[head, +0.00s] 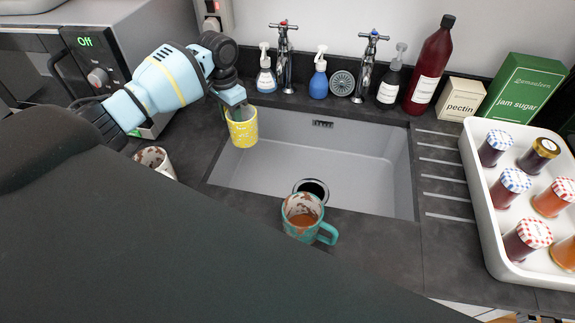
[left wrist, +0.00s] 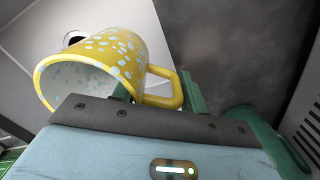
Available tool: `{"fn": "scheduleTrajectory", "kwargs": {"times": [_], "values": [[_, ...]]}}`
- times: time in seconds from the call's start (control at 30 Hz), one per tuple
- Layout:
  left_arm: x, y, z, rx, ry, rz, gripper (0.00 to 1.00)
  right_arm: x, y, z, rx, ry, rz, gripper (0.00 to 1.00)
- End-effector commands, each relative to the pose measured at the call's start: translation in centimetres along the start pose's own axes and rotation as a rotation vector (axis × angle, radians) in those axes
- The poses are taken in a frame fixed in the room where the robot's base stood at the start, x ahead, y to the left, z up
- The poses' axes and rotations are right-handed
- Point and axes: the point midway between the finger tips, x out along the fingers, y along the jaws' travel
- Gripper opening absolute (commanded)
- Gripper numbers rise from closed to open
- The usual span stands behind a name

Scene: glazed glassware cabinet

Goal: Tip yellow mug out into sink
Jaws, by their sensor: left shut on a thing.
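The yellow mug (head: 242,131) with pale speckles is held over the left end of the grey sink (head: 270,170). In the head view it looks roughly upright. My left gripper (head: 235,104) is shut on it from above and behind. In the left wrist view the mug (left wrist: 120,50) shows its open mouth, with pale blue spots inside, and the gripper (left wrist: 155,92) grips it at its handle side. The inside looks free of visible liquid there. My right gripper is not in view.
A teal mug with brown residue (head: 302,212) stands at the sink's front edge. A stained white mug (head: 153,160) stands left of the sink. Taps (head: 283,55) and soap bottles (head: 318,80) line the back. A white tray (head: 480,190) of jars stands right.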

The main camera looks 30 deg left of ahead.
Motion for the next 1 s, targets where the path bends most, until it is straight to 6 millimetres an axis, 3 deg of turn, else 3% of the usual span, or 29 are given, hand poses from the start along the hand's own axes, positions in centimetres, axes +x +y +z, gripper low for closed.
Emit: {"fn": "scheduleTrajectory", "kwargs": {"times": [0.23,0.7,1.0], "values": [[-0.6,0.0,-0.1,0.000,0.004,0.001,0.00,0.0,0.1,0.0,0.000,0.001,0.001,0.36],[-4.9,0.1,-0.1,0.000,0.004,0.001,0.00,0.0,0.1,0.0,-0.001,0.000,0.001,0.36],[-5.1,0.1,-0.1,0.000,0.003,0.001,0.00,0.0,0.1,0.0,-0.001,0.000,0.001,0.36]]}}
